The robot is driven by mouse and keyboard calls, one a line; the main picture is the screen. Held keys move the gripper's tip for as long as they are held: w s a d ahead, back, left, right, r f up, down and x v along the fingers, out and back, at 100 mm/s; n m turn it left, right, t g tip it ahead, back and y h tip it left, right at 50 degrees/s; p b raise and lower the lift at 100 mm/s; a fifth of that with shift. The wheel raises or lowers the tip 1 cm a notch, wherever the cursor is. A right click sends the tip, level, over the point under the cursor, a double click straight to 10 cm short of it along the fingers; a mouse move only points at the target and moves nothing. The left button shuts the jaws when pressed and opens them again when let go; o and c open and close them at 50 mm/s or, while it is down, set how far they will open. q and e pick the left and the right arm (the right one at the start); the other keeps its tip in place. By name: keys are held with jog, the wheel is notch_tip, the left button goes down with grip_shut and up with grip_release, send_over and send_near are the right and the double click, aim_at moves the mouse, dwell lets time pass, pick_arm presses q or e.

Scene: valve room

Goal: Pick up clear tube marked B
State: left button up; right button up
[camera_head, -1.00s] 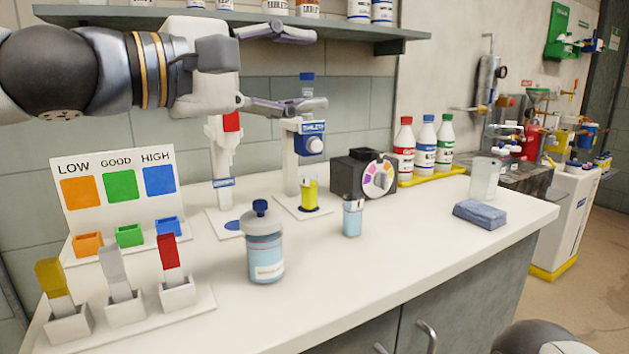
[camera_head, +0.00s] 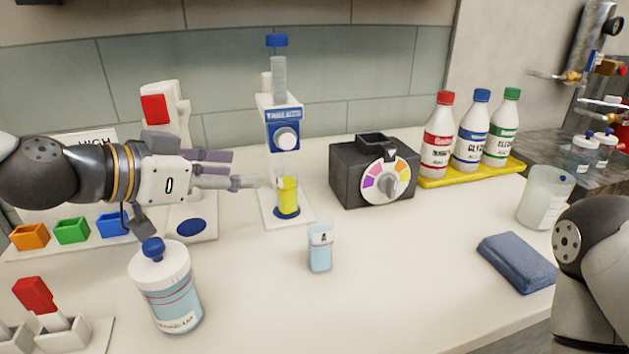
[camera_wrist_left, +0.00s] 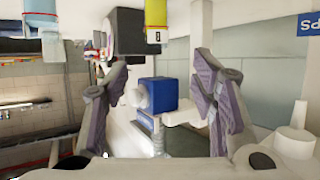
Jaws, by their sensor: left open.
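A small clear tube with light blue liquid (camera_head: 320,249) stands upright on the counter; its dark mark is too small to read. It seems to show at the top left of the left wrist view (camera_wrist_left: 46,35). A clear tube with yellow liquid (camera_head: 288,197) stands under the tablet dispenser (camera_head: 284,125). It also shows in the left wrist view (camera_wrist_left: 155,22). My left gripper (camera_head: 243,174) is open and empty, pointing right just left of the yellow tube. In the left wrist view, the blue dispenser part (camera_wrist_left: 158,92) shows between its fingers. My right gripper is out of view.
A blue-capped bottle (camera_head: 166,286) stands at front left. A black dial box (camera_head: 372,170), a yellow tray (camera_head: 475,172) with three bottles, a blue cloth (camera_head: 517,262) and a clear beaker (camera_head: 545,198) are to the right. The front middle counter is clear.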

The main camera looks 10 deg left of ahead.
aim_at(278, 176)
pick_arm(q)
jog(key=w+d+f+b, duration=0.1)
jog(key=w+d+f, duration=0.1)
jog(key=w+f, duration=0.1)
jog(key=shift+w+d+f+b, duration=0.1)
jog(key=shift+d+b, duration=0.15)
jog(key=shift+b, duration=0.15)
jog(key=b+x, duration=0.1)
jog(key=x, duration=0.5)
jog(key=shift+w+d, duration=0.1)
jog(key=shift+d, duration=0.2)
jog(key=shift+w+d, duration=0.15)
jog(key=shift+w, duration=0.05)
jog(key=shift+r, duration=0.35)
grip_shut()
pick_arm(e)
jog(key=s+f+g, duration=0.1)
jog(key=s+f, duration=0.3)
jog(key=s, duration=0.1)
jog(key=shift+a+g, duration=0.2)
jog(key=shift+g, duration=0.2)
